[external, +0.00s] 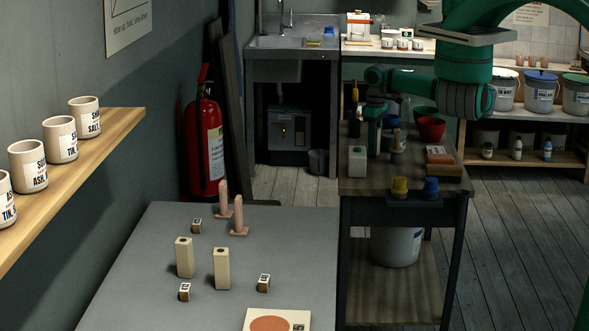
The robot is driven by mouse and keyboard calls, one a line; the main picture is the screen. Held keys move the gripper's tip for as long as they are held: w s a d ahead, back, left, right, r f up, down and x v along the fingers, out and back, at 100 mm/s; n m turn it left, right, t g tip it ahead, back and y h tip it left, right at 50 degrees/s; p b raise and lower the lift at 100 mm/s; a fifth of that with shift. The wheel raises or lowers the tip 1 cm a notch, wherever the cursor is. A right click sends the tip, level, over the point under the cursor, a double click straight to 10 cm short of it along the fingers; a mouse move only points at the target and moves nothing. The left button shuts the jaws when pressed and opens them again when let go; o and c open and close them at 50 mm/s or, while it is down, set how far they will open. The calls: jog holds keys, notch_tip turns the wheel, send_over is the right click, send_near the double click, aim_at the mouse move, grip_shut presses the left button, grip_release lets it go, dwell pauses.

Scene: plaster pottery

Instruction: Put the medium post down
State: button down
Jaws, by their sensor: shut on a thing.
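My gripper (372,112) is small in the external view, at the end of the green arm, over the dark workbench (352,186). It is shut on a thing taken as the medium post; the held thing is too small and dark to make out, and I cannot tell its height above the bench. On the grey table (160,240), a cream square post (185,258) and a second one (221,269) stand upright. Behind them stand two pinkish upright pieces, one farther back (223,200) and one nearer (239,216).
Small labelled blocks stand on the grey table: one at the back (196,226), one right (263,284), one left (184,292). A board with an orange disc (276,322) lies in front.

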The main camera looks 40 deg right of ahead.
jog(key=c, duration=1.4)
grip_release()
jog(key=shift+f, duration=0.1)
jog(key=shift+o, duration=0.2)
notch_tip(320, 180, up, 12)
jog(key=shift+r, duration=0.15)
